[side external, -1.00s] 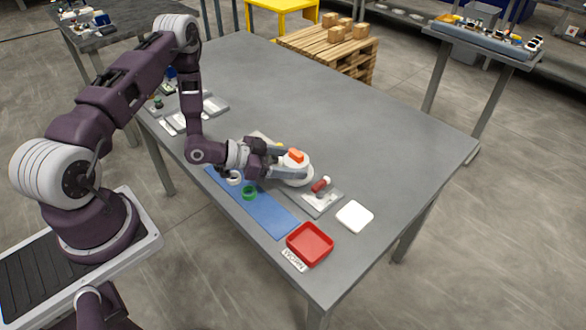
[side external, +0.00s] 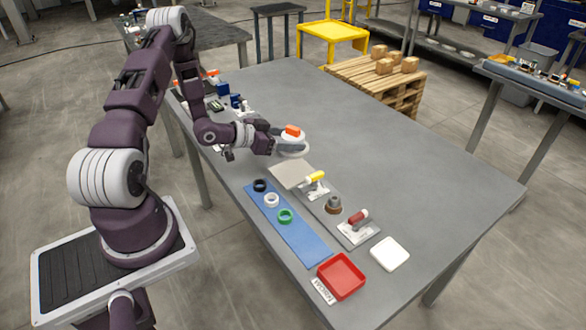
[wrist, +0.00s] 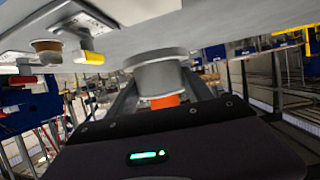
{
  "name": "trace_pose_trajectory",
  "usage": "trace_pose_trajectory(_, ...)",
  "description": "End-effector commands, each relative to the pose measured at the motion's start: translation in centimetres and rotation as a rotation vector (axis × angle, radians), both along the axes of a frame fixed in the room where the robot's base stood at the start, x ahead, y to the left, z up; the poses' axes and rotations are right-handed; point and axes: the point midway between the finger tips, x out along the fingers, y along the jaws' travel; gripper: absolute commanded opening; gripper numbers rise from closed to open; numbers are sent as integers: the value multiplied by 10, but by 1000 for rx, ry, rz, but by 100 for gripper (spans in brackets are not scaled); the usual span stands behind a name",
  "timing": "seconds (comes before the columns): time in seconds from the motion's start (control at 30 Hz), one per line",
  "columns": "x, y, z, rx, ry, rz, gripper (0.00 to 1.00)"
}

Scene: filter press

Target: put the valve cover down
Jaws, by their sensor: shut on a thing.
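The valve cover is a round white-grey piece (side external: 293,152) with an orange block (side external: 292,131) on top. It is at the far end of the work row, over bare grey table beyond a beige plate. My gripper (side external: 285,142) is shut on it from the left, with the fingers along its sides. In the wrist view, the cover (wrist: 158,77) shows as a grey stepped cylinder with the orange part below it, against the tilted table surface. I cannot tell whether its underside touches the table.
Near the cover are the beige plate (side external: 290,175), a yellow-handled clamp (side external: 316,180), a brown-grey fitting (side external: 333,205) and a red-handled clamp (side external: 358,222). A blue mat (side external: 297,232) holds black, white and green rings. A red tray (side external: 341,276) and white pad (side external: 389,254) lie nearer. The table's right side is clear.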

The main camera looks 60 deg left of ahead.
Motion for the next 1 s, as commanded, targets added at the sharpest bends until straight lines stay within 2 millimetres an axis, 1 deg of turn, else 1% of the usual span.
trace_pose_trajectory(0.03, 0, -1, -14, -4, 4, -1, 15)
trace_pose_trajectory(0.1, 0, -1, -28, -2, 2, -2, 15)
trace_pose_trajectory(0.17, 0, -1, -36, -2, 1, -2, 15)
trace_pose_trajectory(0.3, 0, -2, -66, -1, 1, -3, 15)
trace_pose_trajectory(0.4, 0, -1, -78, 0, 0, -3, 15)
trace_pose_trajectory(0.77, 0, -1, -82, 0, 0, -3, 15)
trace_pose_trajectory(0.8, 0, -1, -82, 1, 1, -4, 65)
trace_pose_trajectory(0.87, 0, -1, -82, 1, 1, -4, 77)
trace_pose_trajectory(0.9, 0, -1, -82, 1, 1, -4, 81)
trace_pose_trajectory(1.0, 0, -1, -82, 1, 1, -4, 81)
